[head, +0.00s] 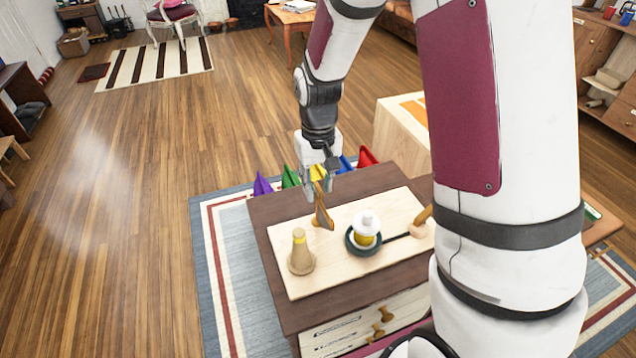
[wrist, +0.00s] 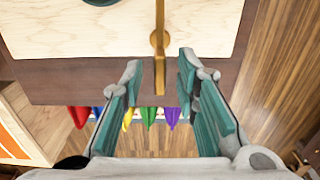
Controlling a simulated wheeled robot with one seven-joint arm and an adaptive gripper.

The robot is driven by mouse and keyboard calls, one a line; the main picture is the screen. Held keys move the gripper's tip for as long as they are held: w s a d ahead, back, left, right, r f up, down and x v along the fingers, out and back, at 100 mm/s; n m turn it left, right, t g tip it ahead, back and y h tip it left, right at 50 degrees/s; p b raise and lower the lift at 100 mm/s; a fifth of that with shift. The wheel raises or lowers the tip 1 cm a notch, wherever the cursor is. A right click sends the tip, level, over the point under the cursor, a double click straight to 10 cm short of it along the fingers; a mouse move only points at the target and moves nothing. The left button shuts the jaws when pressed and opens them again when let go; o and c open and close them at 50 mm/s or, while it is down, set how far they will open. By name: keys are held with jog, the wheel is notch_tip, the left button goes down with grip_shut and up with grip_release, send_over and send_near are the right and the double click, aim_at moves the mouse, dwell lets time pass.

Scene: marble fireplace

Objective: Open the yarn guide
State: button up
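A golden-brown wooden piece (head: 322,214), which looks like the yarn guide, stands upright on a pale board (head: 290,278) on top of a small dark-topped cabinet. In the wrist view the wooden piece (wrist: 159,45) is a narrow upright bar, its near end between the two fingertips. My gripper (head: 322,182) is just above and behind the piece in the head view. In the wrist view my gripper (wrist: 158,72) is open, with visible gaps on both sides of the bar. Whether the guide is open or shut is unclear.
On the board are a tan cone-shaped spool (head: 300,252) and a dark round dish (head: 354,250) holding a white-and-yellow item (head: 366,226). A wooden handle (head: 422,220) lies at right. A pale box (head: 392,134) stands behind right.

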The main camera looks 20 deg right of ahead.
grip_shut()
jog(key=shift+n, duration=0.3)
jog(key=n+p, duration=0.1)
jog(key=n, duration=0.2)
jog(key=n+p, duration=0.1)
jog(key=n, duration=0.3)
jog(key=shift+r+p, duration=0.1)
jog(key=shift+p, duration=0.2)
jog(key=n+p, duration=0.2)
jog(key=n, duration=0.2)
jog(key=shift+n, duration=0.3)
jog(key=shift+n+p, duration=0.8)
jog(key=shift+n, duration=1)
